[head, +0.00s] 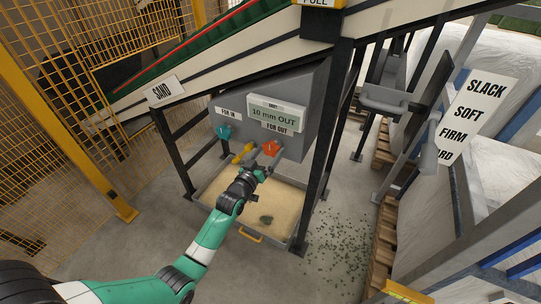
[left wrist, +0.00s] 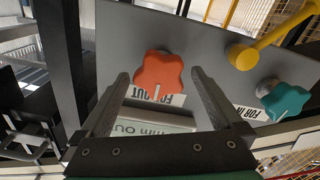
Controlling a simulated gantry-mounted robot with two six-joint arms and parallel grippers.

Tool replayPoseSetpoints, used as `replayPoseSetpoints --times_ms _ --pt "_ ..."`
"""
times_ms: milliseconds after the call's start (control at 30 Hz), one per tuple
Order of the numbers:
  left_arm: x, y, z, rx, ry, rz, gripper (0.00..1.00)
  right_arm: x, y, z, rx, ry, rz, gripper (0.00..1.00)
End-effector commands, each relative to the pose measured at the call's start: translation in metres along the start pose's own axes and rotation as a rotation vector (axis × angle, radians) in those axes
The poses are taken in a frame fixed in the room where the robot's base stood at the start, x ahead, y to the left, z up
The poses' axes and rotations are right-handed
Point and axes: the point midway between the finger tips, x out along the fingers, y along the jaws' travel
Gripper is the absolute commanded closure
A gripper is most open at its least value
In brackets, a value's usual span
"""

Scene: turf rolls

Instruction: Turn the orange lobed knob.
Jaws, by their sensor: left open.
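The orange lobed knob (head: 270,147) sits on the lower part of the grey control box (head: 302,90), below the display reading "10 mm OUT" (head: 277,114). In the left wrist view the knob (left wrist: 159,75) shows its lobes and a white pointer line, between and slightly beyond the fingertips. My left gripper (head: 259,170) is open and just in front of the knob; its two fingers (left wrist: 160,84) stand to either side of it with visible gaps. I cannot tell that either finger touches it. My right gripper is not in view.
A teal lobed knob (head: 222,132) and a yellow lever (head: 243,153) are left of the orange knob. A sand tray (head: 215,190) lies below. Dark frame posts (head: 325,135) stand close on the right.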

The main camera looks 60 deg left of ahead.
Motion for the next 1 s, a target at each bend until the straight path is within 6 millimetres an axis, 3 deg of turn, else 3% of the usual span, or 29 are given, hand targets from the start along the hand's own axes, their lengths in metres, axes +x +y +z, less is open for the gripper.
replayPoseSetpoints --times_ms 133,400,867,1000 --pt "0.015 0.0 0.001 0.0 0.0 0.0 0.0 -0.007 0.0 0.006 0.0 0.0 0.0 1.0" --pt "0.017 0.0 0.0 0.001 -0.001 0.0 0.0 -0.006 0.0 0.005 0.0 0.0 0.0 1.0" --pt "0.017 0.0 0.0 0.001 0.0 0.0 0.8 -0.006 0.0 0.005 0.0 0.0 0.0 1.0" --pt "0.017 0.0 0.0 0.005 0.0 0.0 0.8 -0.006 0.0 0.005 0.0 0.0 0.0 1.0"
